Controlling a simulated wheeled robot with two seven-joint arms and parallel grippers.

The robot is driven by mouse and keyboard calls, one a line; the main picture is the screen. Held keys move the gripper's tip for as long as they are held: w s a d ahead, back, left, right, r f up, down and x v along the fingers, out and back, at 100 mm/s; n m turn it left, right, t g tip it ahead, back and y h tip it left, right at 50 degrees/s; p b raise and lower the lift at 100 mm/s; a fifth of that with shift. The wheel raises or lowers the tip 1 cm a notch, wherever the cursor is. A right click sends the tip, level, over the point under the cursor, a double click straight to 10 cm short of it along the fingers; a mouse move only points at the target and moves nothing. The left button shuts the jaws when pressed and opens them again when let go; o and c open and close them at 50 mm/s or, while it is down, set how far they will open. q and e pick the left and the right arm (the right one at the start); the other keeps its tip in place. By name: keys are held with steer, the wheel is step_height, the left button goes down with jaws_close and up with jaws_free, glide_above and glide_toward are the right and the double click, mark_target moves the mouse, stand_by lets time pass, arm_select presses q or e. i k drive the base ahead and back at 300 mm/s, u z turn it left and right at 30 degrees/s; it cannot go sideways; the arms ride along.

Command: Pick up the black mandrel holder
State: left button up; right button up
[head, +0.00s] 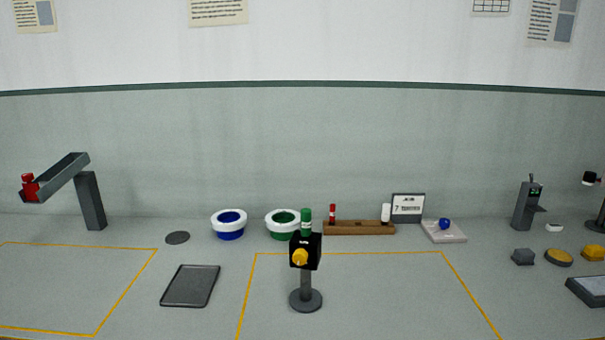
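What looks like the black mandrel holder (316,247) stands upright near the middle of the table. It is a black block with a yellow knob (300,257) on its front, on a short grey post with a round base (305,300). A green cylinder with a pale band (306,222) shows at the top of the block; I cannot tell if it sits in the block or stands just behind it. Neither of my grippers is in view.
Behind stand white-rimmed blue (230,231) and green (282,234) bowls and a wooden rack (350,228). A dark tray (190,286) lies left of the holder. A grey chute (62,172) stands far left. Several small objects crowd the right. The table around the holder's base is clear.

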mark_target(305, 300)
steer(key=u, duration=1.05)
steer(key=i, duration=0.45)
steer(key=z, duration=1.05)
steer(key=k, duration=0.35)
steer(key=i, duration=0.35)
